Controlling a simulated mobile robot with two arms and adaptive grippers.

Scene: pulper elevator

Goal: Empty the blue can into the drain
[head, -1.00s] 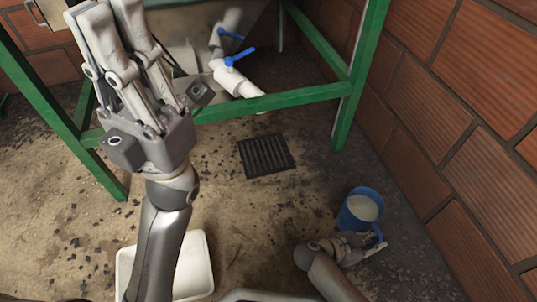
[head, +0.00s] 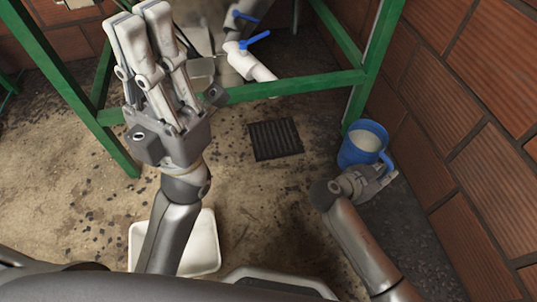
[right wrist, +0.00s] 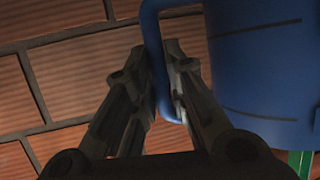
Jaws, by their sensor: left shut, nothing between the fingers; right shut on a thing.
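The blue can (head: 352,152) is upright in the head view, right of the drain, with pale, whitish contents showing inside its rim. My right gripper (head: 382,177) is shut on the can's handle. In the right wrist view the blue can (right wrist: 265,70) fills the upper right, and its handle passes between the fingers of my right gripper (right wrist: 168,95). The dark drain grate (head: 275,139) lies in the floor left of the can. My left gripper (head: 150,12) is raised high at upper left, shut and empty, fingers pointing up.
A green metal frame (head: 290,91) stands behind the drain, with white pipes and blue valve handles (head: 255,40). A brick wall (head: 470,130) rises close to the right of the can. A white tray (head: 203,245) lies below my left arm.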

